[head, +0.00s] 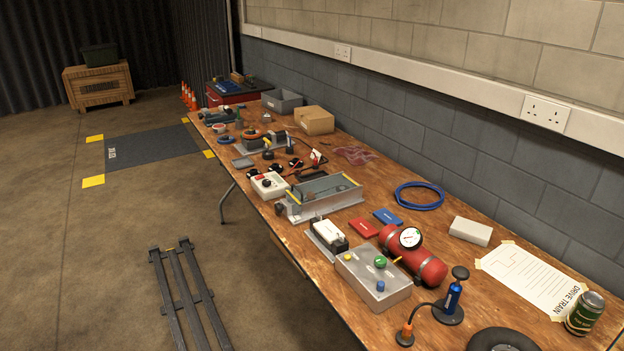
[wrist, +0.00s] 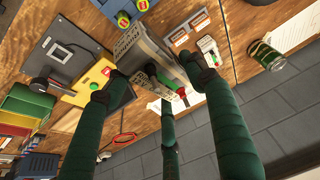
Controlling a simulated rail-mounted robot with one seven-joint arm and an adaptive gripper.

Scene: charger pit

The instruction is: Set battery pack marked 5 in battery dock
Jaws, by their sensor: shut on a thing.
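The wrist view shows my gripper (wrist: 146,74) with its green fingers closed around a grey box-shaped pack (wrist: 148,48). My gripper is out of the head view. I cannot tell for sure which thing is the battery dock. In the head view a white block with a black end (head: 328,236) sits on a metal base.
A drinks can (wrist: 266,55) stands to the pack's right; it also shows in the head view (head: 585,313). A yellow panel (wrist: 95,80) is near the left finger. The wooden bench (head: 470,292) is crowded, with a red cylinder (head: 428,268) and grey box (head: 374,278). A block wall borders it.

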